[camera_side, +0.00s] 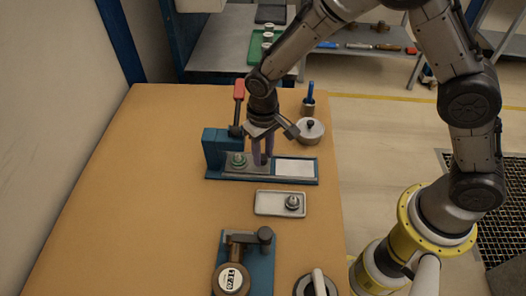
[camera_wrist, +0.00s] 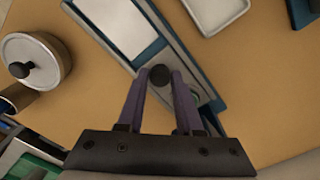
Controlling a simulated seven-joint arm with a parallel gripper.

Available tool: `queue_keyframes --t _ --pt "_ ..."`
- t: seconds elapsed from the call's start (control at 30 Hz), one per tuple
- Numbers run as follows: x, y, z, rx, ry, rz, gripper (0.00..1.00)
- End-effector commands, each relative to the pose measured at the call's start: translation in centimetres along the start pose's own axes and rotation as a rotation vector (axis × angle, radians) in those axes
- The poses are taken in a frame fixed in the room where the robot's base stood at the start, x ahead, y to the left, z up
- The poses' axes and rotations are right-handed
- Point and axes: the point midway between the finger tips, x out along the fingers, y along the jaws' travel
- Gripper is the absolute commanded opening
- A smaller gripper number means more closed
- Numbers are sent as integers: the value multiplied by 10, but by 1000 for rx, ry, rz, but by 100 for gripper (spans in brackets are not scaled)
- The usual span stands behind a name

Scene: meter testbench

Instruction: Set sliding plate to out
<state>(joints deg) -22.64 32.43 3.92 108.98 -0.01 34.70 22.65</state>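The blue-framed fixture (camera_side: 216,152) stands on the wooden table, with a flat sliding plate section along its base. A pale panel (camera_side: 295,168) fills the fixture's right end in the side view and also shows in the wrist view (camera_wrist: 115,25). A green part (camera_side: 238,160) sits on the fixture's left part. My gripper (camera_side: 262,163) is low over the fixture's middle, just right of the green part. In the wrist view its two purple fingers (camera_wrist: 159,82) stand on either side of a dark round knob (camera_wrist: 159,75), which fills the gap between the tips.
A red-handled lever (camera_side: 239,90) rises at the fixture's back. A lidded pot (camera_side: 310,131) and a cup with a blue item (camera_side: 308,105) stand behind right. In front are a small tray (camera_side: 265,203) and a gauge device (camera_side: 232,278). The left table is clear.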

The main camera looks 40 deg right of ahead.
Motion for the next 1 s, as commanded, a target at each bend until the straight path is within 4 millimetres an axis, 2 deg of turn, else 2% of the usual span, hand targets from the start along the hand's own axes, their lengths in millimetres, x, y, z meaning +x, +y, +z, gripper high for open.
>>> queue_keyframes --t 0.03,0.17,1.0 --pt "0 0 0 0 0 0 24" --pt "0 0 0 0 1 0 1" --pt "-1 0 -1 0 2 -1 0"
